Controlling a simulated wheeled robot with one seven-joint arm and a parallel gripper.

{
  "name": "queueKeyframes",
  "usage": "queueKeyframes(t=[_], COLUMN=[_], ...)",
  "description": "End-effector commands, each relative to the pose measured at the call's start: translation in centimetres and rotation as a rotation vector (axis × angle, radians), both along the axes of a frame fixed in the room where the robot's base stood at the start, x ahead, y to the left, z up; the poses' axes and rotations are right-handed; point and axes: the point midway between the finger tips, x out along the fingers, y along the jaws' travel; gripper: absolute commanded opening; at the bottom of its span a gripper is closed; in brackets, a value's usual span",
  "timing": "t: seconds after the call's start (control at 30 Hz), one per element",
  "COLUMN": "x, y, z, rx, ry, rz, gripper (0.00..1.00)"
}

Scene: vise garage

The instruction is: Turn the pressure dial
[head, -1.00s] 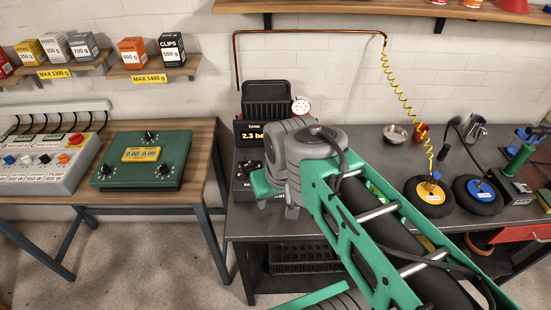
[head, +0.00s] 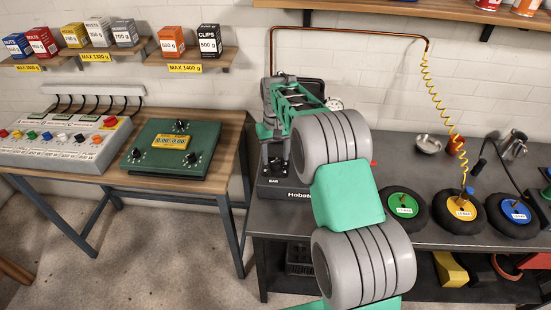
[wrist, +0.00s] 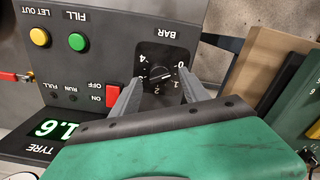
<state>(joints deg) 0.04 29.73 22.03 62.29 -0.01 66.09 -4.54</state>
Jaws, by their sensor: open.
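The pressure dial (wrist: 161,74) is a small black knob on a black scale plate marked BAR with numbers, upside down in the wrist view. My gripper (wrist: 159,77) is open, with one finger on each side of the dial plate. I cannot tell whether the fingers touch the knob. The dial is on a dark control panel (wrist: 85,75) with yellow and green buttons, a red switch, and a green TYRE readout of 1.6. In the head view the compressor unit (head: 287,190) stands on the grey bench, and my arm hides its dial and my fingers.
Left of the bench is a wooden table (head: 215,155) with a green box (head: 172,148) and a grey switch panel (head: 70,143). Wheels with green (head: 402,205), yellow (head: 461,208) and blue (head: 516,211) hubs lie on the right of the bench. A yellow coiled hose (head: 441,105) hangs above.

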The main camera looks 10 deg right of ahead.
Motion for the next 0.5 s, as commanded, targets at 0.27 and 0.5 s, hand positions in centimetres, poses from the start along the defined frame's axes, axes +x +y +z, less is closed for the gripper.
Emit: queueKeyframes(t=[0.27, 0.5], x=[0.1, 0.0], y=[0.0, 0.0], z=[-2.3, -2.3], rx=[0.000, 0.000], ry=[-0.002, -0.002], rz=[0.000, 0.000], gripper=[0.53, 0.47])
